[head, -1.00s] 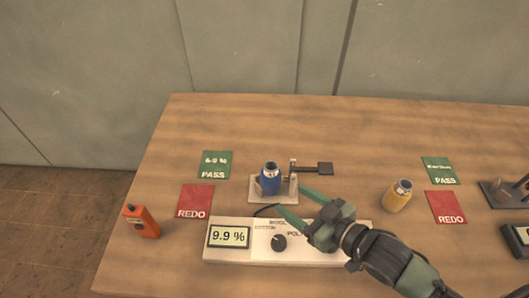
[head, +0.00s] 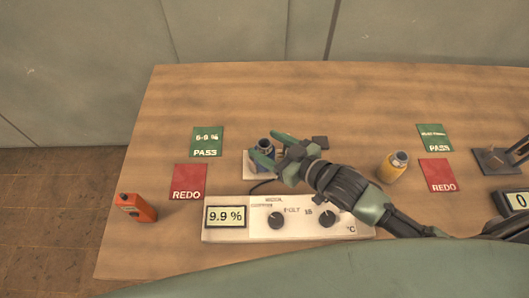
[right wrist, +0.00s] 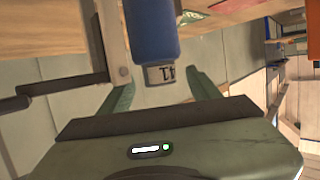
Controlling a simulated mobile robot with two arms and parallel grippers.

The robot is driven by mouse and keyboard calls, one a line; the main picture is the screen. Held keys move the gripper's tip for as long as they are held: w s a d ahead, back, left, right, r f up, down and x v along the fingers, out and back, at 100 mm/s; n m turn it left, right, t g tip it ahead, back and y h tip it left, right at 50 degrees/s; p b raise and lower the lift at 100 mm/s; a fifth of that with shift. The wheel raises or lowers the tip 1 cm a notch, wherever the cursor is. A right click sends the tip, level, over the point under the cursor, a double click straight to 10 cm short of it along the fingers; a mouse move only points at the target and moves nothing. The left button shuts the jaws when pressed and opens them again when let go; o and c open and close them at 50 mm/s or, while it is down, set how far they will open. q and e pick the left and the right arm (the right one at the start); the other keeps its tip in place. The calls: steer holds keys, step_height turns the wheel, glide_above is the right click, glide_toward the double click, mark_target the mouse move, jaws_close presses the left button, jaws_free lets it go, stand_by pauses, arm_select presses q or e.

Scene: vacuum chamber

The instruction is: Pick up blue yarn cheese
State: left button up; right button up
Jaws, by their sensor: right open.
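The blue yarn cheese (head: 265,147) is a blue cylinder with a grey metallic top. It stands upright on a small pale stand (head: 249,163) behind the white meter, partly hidden by my right gripper (head: 273,149). The gripper is open, with gaps between the fingers and the cheese. My left gripper is not in view.
A white meter (head: 240,235) reading 9.9 % stands in front. A dark arm-like part (head: 320,142) of the stand is close to the gripper. Green PASS (head: 207,141) and red REDO (head: 189,181) cards, an orange device (head: 135,207) and a yellow cheese (head: 392,167) lie around. The table's back is clear.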

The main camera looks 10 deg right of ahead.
steer(key=shift+x, duration=0.8)
steer(key=shift+s, duration=0.1)
jaws_close()
steer(key=shift+r, duration=0.15)
